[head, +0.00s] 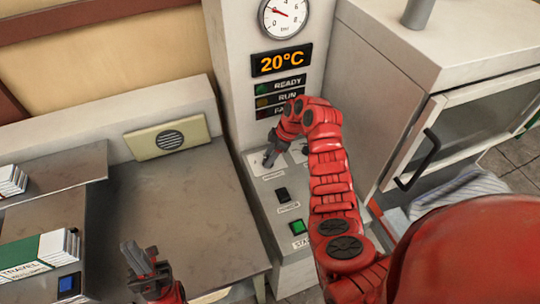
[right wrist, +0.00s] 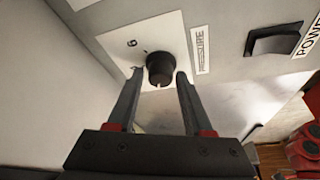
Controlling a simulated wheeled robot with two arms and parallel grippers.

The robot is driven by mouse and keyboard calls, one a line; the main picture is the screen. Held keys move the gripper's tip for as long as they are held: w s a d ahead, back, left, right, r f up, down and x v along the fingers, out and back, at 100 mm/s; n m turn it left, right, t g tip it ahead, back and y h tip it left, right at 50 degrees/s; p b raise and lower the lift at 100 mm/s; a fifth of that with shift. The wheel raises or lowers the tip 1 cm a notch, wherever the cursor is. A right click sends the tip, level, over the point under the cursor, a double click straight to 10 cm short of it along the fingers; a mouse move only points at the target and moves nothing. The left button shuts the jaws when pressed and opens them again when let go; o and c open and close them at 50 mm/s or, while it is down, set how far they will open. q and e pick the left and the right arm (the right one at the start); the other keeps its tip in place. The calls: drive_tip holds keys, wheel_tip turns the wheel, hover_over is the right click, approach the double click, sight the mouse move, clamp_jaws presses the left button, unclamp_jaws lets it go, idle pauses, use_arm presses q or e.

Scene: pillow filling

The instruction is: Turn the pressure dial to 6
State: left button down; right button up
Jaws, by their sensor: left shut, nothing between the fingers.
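The pressure dial (right wrist: 160,68) is a round black knob on a white plate beside a PRESSURE label. My right gripper (right wrist: 159,72) is open, with one finger on each side of the knob; small gaps seem to show, but contact is unclear. In the head view my right gripper (head: 270,160) is over the machine's panel and mostly hides the dial. My left gripper (head: 129,250) is shut and empty, above the grey table at lower left.
A power switch (right wrist: 275,42) is near the dial. A green start button (head: 297,227) and black switch (head: 282,195) are on the panel. The round gauge (head: 283,16) and 20°C display (head: 281,60) are above. A cabinet (head: 440,60) stands right; the table (head: 180,210) is mostly clear.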

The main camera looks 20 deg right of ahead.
clamp_jaws()
